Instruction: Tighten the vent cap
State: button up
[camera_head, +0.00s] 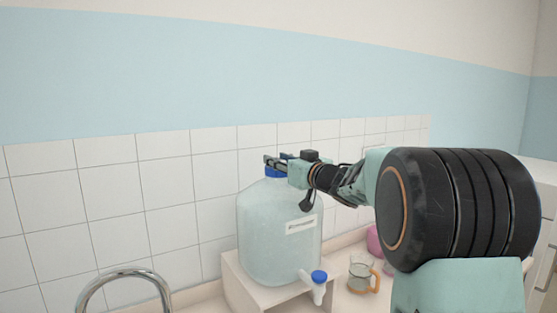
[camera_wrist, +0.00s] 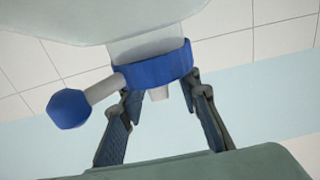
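In the head view, a large translucent carboy (camera_head: 279,235) stands upright with a blue cap (camera_head: 273,172) on top. My gripper (camera_head: 275,162) is at the top of the carboy, at the cap. The wrist view shows the neck upside down, with the wide blue cap (camera_wrist: 155,70) and a short pale stub on it. A side tube (camera_wrist: 104,88) ends in a small rounded blue cap (camera_wrist: 70,108). My gripper's fingers (camera_wrist: 160,90) are apart, either side of the stub. The left fingertip is partly hidden behind the blue cap and tube; I cannot tell if either finger touches.
The carboy stands on a pale raised stand (camera_head: 236,284). A tap with a blue knob (camera_head: 319,276) sticks out low at its front. A glass vessel with an orange handle (camera_head: 361,275) and a pink item (camera_head: 374,240) are to the right. A metal faucet (camera_head: 124,275) is front left.

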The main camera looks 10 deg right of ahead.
grip_shut()
